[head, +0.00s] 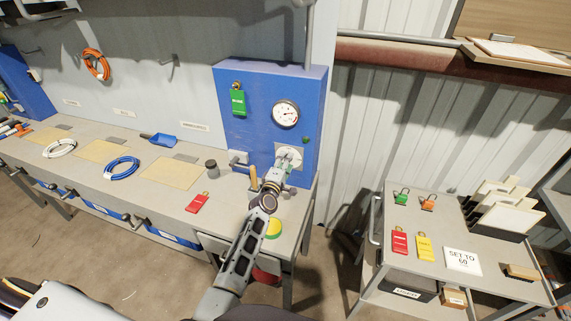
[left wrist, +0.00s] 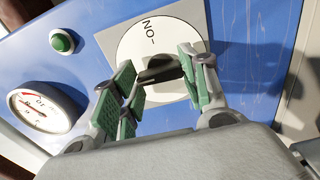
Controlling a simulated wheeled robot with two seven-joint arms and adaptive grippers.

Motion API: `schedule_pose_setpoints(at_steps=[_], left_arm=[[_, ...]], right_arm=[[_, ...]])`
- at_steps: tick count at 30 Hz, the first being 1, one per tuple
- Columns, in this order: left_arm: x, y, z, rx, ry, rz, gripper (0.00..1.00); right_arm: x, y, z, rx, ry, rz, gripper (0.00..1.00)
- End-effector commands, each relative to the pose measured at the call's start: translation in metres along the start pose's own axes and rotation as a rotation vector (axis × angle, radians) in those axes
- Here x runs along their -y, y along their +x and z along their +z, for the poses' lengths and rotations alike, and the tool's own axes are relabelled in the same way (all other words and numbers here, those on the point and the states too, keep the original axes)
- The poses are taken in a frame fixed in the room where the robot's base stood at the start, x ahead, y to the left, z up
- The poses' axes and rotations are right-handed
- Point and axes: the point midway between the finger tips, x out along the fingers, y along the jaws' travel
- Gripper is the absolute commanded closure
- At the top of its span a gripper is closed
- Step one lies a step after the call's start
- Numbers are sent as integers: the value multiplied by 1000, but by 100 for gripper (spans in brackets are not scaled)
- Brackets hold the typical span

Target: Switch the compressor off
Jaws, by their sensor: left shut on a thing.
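The blue compressor panel (head: 255,107) stands at the right end of the bench. A round pressure gauge (head: 285,113) is on it, and a white switch plate is low on its front. In the left wrist view, the dark rotary switch knob (left wrist: 160,70) sits on a white disc (left wrist: 137,45) with an ON mark that appears upside down. My left gripper (head: 287,164) is at the switch, its green-padded fingers (left wrist: 160,85) on either side of the knob and shut on it. The fingers partly hide the disc. My right gripper is not in view.
A green tag (head: 238,102) hangs on the panel. A red tag (head: 197,203), a dark jar (head: 211,167) and a yellow-green round thing (head: 273,229) are on the bench near my left arm. A cart (head: 390,215) with tags and a sign stands at the right.

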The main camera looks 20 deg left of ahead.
Motion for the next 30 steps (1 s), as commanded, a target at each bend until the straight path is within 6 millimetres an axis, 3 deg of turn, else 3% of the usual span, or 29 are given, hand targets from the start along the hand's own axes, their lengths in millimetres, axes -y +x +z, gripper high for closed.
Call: schedule_pose_setpoints(at_steps=[16, 17, 21, 30], left_arm=[[-1, 0, -1, -2, -37, 2, 80], [-1, 0, -1, -2, -37, 1, 53], [-1, 0, -1, -1, -36, 1, 35], [0, 0, 0, -1, -35, 0, 34]], right_arm=[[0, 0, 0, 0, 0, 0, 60], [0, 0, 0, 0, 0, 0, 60], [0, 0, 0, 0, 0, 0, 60], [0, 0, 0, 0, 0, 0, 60]])
